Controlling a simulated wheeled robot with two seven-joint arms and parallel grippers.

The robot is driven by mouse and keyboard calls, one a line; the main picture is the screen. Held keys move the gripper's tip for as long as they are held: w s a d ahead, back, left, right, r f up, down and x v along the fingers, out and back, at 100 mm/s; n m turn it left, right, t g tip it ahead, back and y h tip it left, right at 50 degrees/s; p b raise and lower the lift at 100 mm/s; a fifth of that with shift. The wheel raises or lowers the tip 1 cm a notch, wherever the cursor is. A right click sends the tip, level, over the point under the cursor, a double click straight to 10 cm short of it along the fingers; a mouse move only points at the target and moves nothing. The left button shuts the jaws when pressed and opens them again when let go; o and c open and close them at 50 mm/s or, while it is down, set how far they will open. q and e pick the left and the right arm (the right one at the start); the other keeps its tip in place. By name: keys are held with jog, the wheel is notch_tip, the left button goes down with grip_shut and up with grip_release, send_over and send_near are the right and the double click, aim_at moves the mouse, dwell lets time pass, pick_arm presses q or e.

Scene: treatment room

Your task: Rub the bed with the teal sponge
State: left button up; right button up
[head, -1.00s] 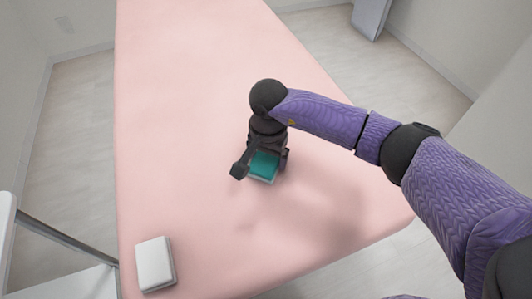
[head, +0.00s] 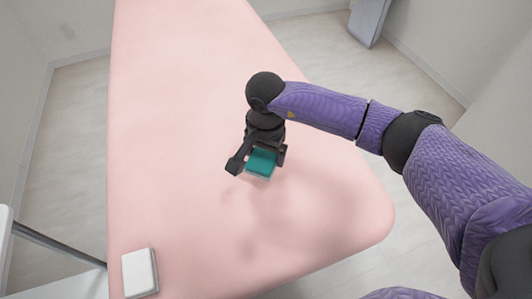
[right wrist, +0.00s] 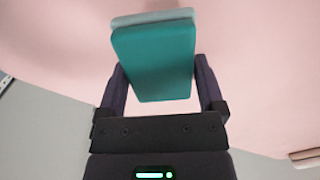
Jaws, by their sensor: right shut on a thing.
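The teal sponge (head: 261,163) has a pale layer on one face. My right gripper (head: 258,160) is shut on it over the pink bed (head: 180,130). In the right wrist view the sponge (right wrist: 155,60) sits between the two dark fingers of the gripper (right wrist: 160,88), with its pale layer on the far side. The bed's pink surface also fills much of the right wrist view (right wrist: 255,70). I cannot tell whether the sponge touches the bed. My left gripper is not in view.
A white block (head: 140,273) lies on the bed's near left corner. A white piece of furniture with a grey bar (head: 60,246) stands at the lower left. A grey panel (head: 368,20) stands on the floor at the back right. Most of the bed is clear.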

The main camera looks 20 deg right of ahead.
jog(key=shift+r+p, duration=0.8)
jog(key=shift+r, duration=0.5)
jog(key=shift+d, duration=0.1)
